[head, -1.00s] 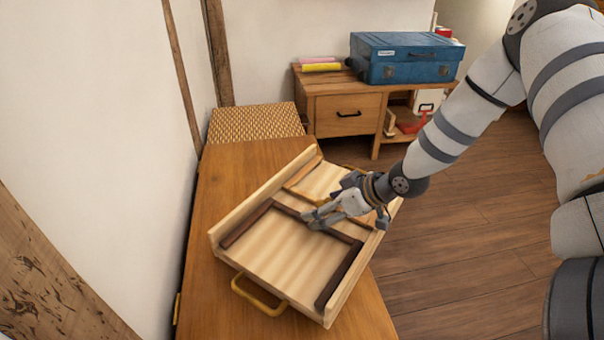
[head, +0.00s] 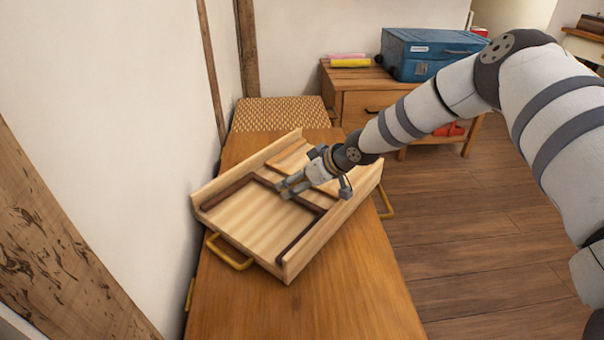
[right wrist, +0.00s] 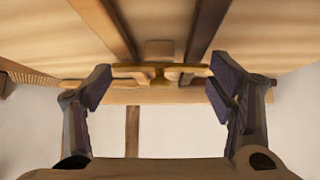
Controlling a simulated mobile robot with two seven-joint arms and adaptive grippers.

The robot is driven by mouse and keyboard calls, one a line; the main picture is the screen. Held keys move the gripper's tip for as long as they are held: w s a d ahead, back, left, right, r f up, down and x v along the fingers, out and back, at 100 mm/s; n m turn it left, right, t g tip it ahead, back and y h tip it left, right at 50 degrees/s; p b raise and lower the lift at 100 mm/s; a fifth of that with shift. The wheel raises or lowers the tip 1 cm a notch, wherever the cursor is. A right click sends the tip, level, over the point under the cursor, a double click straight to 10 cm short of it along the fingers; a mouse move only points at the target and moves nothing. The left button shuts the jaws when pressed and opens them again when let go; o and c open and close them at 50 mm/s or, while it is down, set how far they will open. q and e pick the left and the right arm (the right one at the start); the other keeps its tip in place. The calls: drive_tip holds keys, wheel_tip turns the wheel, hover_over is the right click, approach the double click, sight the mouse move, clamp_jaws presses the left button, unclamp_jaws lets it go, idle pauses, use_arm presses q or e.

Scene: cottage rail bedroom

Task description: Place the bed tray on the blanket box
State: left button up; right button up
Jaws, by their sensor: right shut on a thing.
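The bed tray (head: 250,212) is light wood with raised side walls, dark brown folded leg bars and a brass handle (head: 230,264) at its near end. It lies at an angle over the wooden top of the blanket box (head: 350,295), its left corner by the box's wall-side edge. I cannot tell whether it touches the top. My right gripper (head: 287,189) is inside the tray's walls, shut on part of the tray. In the right wrist view, its fingers (right wrist: 160,80) stand on either side of a yellowish bar beneath the tray's pale panel (right wrist: 158,20). My left gripper is out of view.
A woven-topped piece (head: 280,113) stands past the box's far end. Behind it, a wooden cabinet (head: 350,104) carries a blue case (head: 408,68) and pink and yellow items (head: 350,62). The wall (head: 110,90) runs close along the left. Open floor (head: 470,235) lies right.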

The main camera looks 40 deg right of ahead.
drive_tip(key=shift+w+r, duration=0.15)
drive_tip(key=shift+f, duration=0.2)
drive_tip(key=o, duration=1.9)
drive_tip(key=shift+o, duration=0.2)
drive_tip(key=shift+s+r, duration=0.25)
drive_tip(key=shift+r, duration=0.1)
use_arm(q)
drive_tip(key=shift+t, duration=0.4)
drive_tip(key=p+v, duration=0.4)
drive_tip(key=p, duration=0.1)
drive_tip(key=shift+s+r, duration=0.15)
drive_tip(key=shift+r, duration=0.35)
use_arm(e)
drive_tip(key=v, duration=1.1)
drive_tip(key=shift+s, duration=0.3)
